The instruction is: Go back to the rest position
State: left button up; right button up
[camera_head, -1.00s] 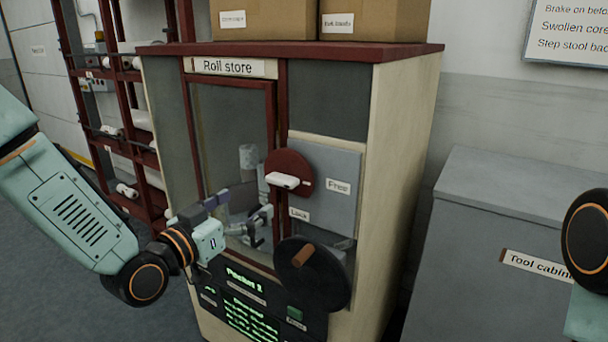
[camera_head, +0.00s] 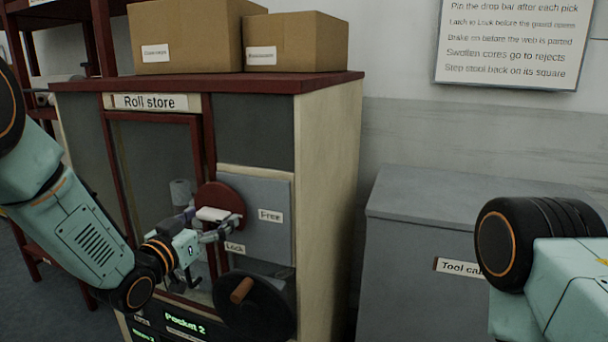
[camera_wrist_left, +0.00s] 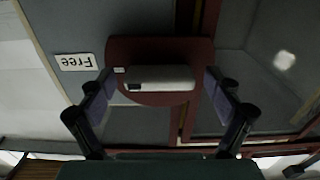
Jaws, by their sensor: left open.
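My left gripper (camera_head: 207,249) is in front of the roll store cabinet (camera_head: 330,170), close to the white latch handle (camera_head: 215,214) on its dark red disc (camera_head: 232,197). In the left wrist view the fingers of the left gripper (camera_wrist_left: 165,112) stand apart, one on each side of the white handle (camera_wrist_left: 165,78), with nothing held between them. I cannot tell how near the fingers are to the disc. Part of my right arm shows at the right edge in the head view, but its gripper is out of view.
A black wheel with a brown knob (camera_head: 242,290) sits below the latch. A white roll (camera_head: 181,192) shows behind the store's glass. Two cardboard boxes (camera_head: 185,38) rest on top. A grey tool cabinet (camera_head: 415,220) stands to the right, and a red rack (camera_head: 104,35) to the left.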

pick_arm(q)
jog(key=shift+w+d, duration=0.2)
jog(key=shift+w, duration=0.3)
jog(key=shift+s+a, duration=0.1)
jog(key=shift+s, duration=0.05)
